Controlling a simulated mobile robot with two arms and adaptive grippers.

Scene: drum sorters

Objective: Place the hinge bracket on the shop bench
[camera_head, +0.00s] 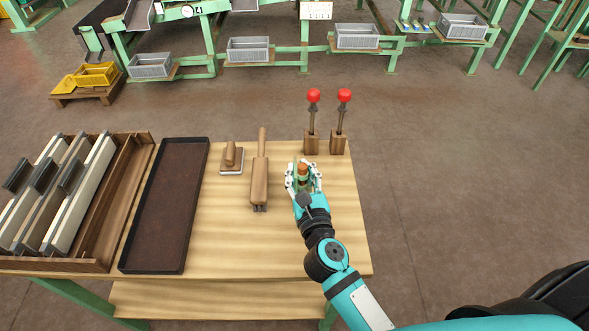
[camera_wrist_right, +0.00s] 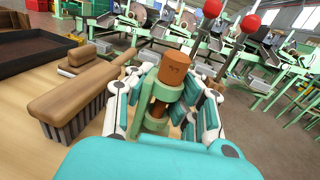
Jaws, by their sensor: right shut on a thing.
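The hinge bracket (camera_wrist_right: 155,120) is a light green piece with a brown-orange cylinder (camera_wrist_right: 172,69) standing up through it. It shows small in the head view (camera_head: 302,180). My right gripper (camera_head: 303,176) is shut on it, with white and teal fingers on both sides. The bracket is upright over the right part of the wooden shop bench (camera_head: 230,255). I cannot tell whether its base touches the bench top, since my fingers and wrist hide it. My left gripper is in neither view.
A brush (camera_head: 259,183) and a smaller block-handled tool (camera_head: 232,158) lie left of the gripper. Two red-knobbed levers (camera_head: 313,97) (camera_head: 343,97) stand at the back right edge. A dark tray (camera_head: 165,205) and wooden rack (camera_head: 118,205) fill the left. The front middle is clear.

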